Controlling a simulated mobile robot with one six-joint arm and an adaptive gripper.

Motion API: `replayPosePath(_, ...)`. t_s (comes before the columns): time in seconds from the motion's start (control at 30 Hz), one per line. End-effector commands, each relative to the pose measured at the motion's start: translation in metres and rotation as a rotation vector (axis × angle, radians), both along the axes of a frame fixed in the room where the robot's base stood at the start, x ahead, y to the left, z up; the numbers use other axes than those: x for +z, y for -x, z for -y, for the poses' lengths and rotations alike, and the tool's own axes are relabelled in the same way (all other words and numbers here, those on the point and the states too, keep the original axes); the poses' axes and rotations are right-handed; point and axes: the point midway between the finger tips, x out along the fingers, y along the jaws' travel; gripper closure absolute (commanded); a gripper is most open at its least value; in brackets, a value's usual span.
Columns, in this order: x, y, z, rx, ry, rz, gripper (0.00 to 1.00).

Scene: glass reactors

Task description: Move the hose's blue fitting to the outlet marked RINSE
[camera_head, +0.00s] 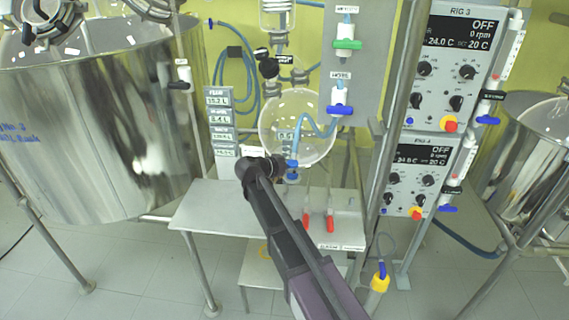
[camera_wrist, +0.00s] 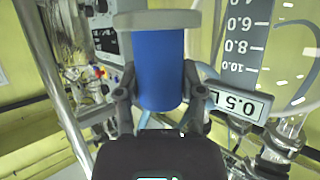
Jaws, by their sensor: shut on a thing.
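The blue fitting (camera_wrist: 158,68) stands between the two fingers of my gripper (camera_wrist: 160,102) in the wrist view, with a grey collar at its top. The gripper is shut on it. In the head view my gripper (camera_head: 282,166) is in front of the round glass vessel's lower part, and the blue fitting (camera_head: 292,164) shows at its tip.
The round glass vessel (camera_head: 270,125) is close behind the gripper. A bench (camera_head: 205,215) with red-tipped items (camera_head: 330,222) is below. A steel tank (camera_head: 100,120) stands left. Control boxes (camera_head: 450,65) and a metal post are right. Another blue hose (camera_head: 240,65) hangs on the wall.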

Motion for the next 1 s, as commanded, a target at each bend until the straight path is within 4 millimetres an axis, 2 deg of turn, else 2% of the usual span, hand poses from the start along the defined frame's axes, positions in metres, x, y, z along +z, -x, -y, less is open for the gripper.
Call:
replayPosePath(0.4, 0.0, 0.004, -0.014, 0.018, 0.001, 0.001, 1.0)
replayPosePath(0.63, 0.001, 0.004, -0.013, 0.016, 0.001, 0.001, 1.0)
replayPosePath(1.0, 0.018, -0.002, -0.012, 0.011, 0.001, 0.0, 1.0)
